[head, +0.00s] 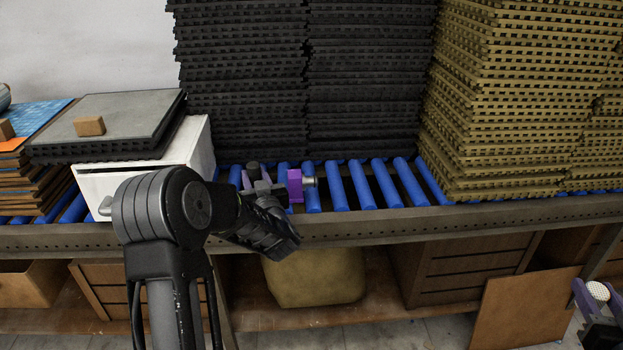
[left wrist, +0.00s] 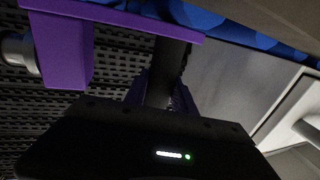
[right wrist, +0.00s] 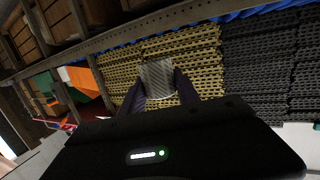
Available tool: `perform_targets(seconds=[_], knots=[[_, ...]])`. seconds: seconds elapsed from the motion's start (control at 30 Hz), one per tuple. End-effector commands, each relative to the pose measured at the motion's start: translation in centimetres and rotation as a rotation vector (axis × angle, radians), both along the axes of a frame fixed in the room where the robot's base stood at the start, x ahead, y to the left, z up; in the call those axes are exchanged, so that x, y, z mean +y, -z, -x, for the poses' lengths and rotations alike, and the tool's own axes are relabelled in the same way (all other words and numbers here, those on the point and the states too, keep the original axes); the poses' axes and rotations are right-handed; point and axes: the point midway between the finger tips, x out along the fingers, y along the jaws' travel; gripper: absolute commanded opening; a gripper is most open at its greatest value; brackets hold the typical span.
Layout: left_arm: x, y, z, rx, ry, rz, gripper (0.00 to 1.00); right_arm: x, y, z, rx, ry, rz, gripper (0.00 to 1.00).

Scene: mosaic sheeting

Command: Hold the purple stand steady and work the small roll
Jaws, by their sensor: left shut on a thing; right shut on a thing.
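The purple stand (head: 295,186) is on the blue rollers, with a grey knob on its right side in the head view. In the left wrist view, its purple plate (left wrist: 120,18) and upright block (left wrist: 62,52) show, with a dark round post (left wrist: 170,68). My left gripper (head: 260,186) is shut on this post, which stands between its fingers. My right gripper (head: 598,298) is low at the right edge of the head view, far from the stand. It is shut on the small roll (right wrist: 158,78), a whitish mesh-patterned cylinder, whose round end (head: 598,291) shows in the head view.
Tall stacks of black mats (head: 310,80) and tan mats (head: 520,95) stand behind the rollers. A white box (head: 150,180) with grey mats and a small tan block (head: 89,126) is at left. Bare rollers (head: 370,184) lie right of the stand. A brown board (head: 522,310) leans below.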

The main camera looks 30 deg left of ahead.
Motion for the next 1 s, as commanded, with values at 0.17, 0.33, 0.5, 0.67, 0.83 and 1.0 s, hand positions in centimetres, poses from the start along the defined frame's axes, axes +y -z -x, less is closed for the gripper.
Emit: perform_targets(seconds=[0.17, 0.33, 0.5, 0.67, 0.83, 1.0], knots=[[0.0, 0.0, 0.0, 0.000, 0.000, 0.000, 0.41, 0.0, 0.0, 0.0, 0.000, 0.000, 0.000, 0.00], [0.0, 0.0, 0.0, 0.000, 0.000, 0.000, 0.55, 0.0, 0.0, 0.0, 0.000, 0.000, 0.000, 0.00], [0.0, 0.0, 0.0, 0.000, 0.000, 0.000, 0.57, 0.0, 0.0, 0.0, 0.000, 0.000, 0.000, 0.00], [-0.1, 0.0, 0.1, 0.000, 0.000, 0.000, 0.57, 0.0, 0.0, 0.0, 0.000, 0.000, 0.000, 0.00], [-1.1, 0.0, 0.8, 0.000, 0.001, 0.001, 0.57, 0.0, 0.0, 0.0, 0.000, 0.000, 0.000, 0.00], [-3.5, 0.0, 2.5, 0.000, 0.003, 0.001, 0.57, 0.0, 0.0, 0.0, 0.000, 0.000, 0.000, 0.00]])
